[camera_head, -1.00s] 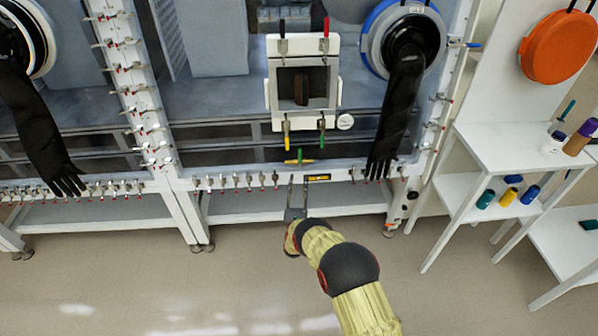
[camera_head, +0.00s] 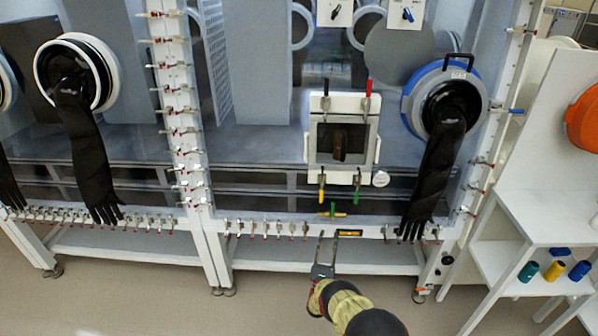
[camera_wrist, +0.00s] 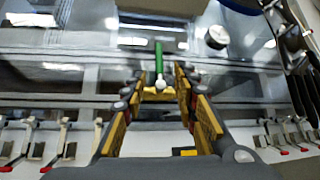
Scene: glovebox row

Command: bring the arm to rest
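My gripper (camera_head: 328,250) is in front of the lower edge of the glovebox, below its small square door. In the wrist view my gripper (camera_wrist: 162,100) has its two fingers apart, with nothing held between them. A green-handled latch (camera_wrist: 159,62) shows beyond the fingertips. My arm reaches up from the bottom of the head view, and its lower part is out of the picture.
The glovebox front has a small door (camera_head: 312,150) with coloured latches. Black gloves (camera_head: 432,180) hang from the ports. A row of clamps lines the lower edge (camera_head: 270,228). A white shelf (camera_head: 495,258) with coloured bottles stands at right. The floor (camera_head: 170,305) below is clear.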

